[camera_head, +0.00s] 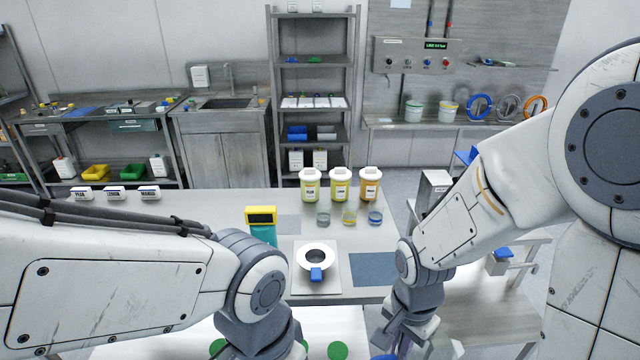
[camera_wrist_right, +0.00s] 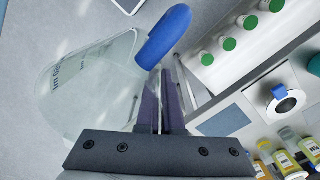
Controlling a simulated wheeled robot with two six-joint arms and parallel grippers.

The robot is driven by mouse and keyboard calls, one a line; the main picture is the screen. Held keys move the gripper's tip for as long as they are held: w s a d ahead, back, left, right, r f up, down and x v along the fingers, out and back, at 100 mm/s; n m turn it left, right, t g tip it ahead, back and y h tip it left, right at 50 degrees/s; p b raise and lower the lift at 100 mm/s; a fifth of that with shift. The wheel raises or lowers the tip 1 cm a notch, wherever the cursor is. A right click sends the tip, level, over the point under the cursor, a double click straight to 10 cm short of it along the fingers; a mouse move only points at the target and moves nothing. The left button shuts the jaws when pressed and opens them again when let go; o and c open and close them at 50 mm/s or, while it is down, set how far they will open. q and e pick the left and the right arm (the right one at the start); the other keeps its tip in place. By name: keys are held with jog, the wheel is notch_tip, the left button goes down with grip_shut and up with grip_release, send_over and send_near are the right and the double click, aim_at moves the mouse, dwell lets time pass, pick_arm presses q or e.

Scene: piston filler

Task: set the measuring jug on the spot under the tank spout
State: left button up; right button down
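The measuring jug (camera_wrist_right: 85,85) is clear, with printed marks on its side and a blue handle (camera_wrist_right: 165,36). It fills the left of the right wrist view and looks tilted there. My right gripper (camera_wrist_right: 160,88) has its fingers close together at the blue handle and appears shut on it. In the head view my right wrist hangs low at the bottom, in front of the bench, and the jug is mostly out of the picture. My left arm reaches in from the left, but its gripper is below the picture. I cannot make out the tank spout or the spot under it.
A white ring-shaped vessel with a blue tab (camera_head: 316,258) stands on a pale mat on the bench. Several green-capped containers (camera_wrist_right: 228,44) stand in front.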

jog(key=w+d+f+n, duration=0.4)
jog(key=w+f+n, duration=0.5)
jog(key=f+n, duration=0.1)
jog(key=shift+w+d+f, duration=0.25)
jog(key=shift+d+f, duration=0.1)
jog(key=shift+f, duration=0.55)
